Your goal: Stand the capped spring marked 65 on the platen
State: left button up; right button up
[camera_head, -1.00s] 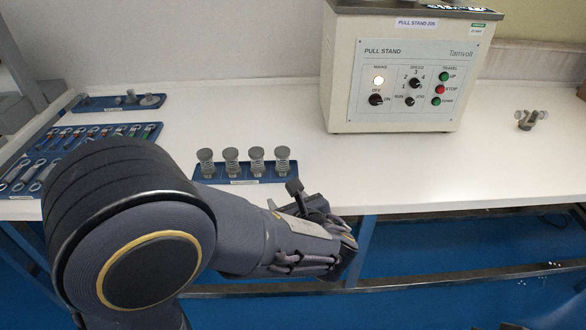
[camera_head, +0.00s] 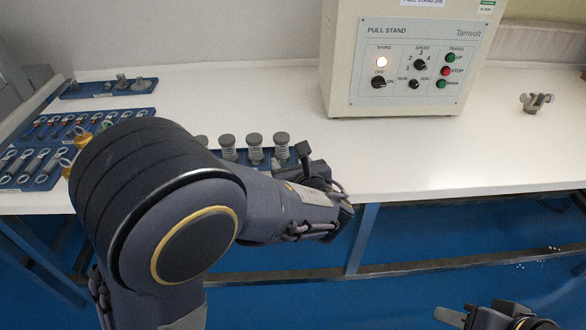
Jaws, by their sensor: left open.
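Several grey capped springs stand upright in a row on a blue rack (camera_head: 238,159) near the table's front edge. Three show clearly: one (camera_head: 228,147), one (camera_head: 254,147) and one (camera_head: 282,146); the leftmost is mostly behind my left arm. Their marks cannot be read, so I cannot tell which is 65. My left gripper (camera_head: 325,192) is just right of and in front of the rack, open, its fingertips mostly hidden. My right gripper (camera_head: 495,318) is partly in view at the bottom right, apart from the table; its jaws are unclear. I cannot make out a platen.
The pull stand (camera_head: 410,60) stands at the back centre. Blue trays with hooks and links (camera_head: 40,165) and small grey parts (camera_head: 108,88) lie on the left. A small metal fixture (camera_head: 537,102) is at the right. The white table between is clear.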

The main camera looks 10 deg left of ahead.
aim_at(282, 138)
pick_arm(q)
jog(key=shift+b+x, duration=1.05)
jog(key=shift+x, duration=2.3)
jog(key=c, duration=0.9)
jog(key=shift+r+p, duration=3.2)
jog(key=shift+r, duration=0.4)
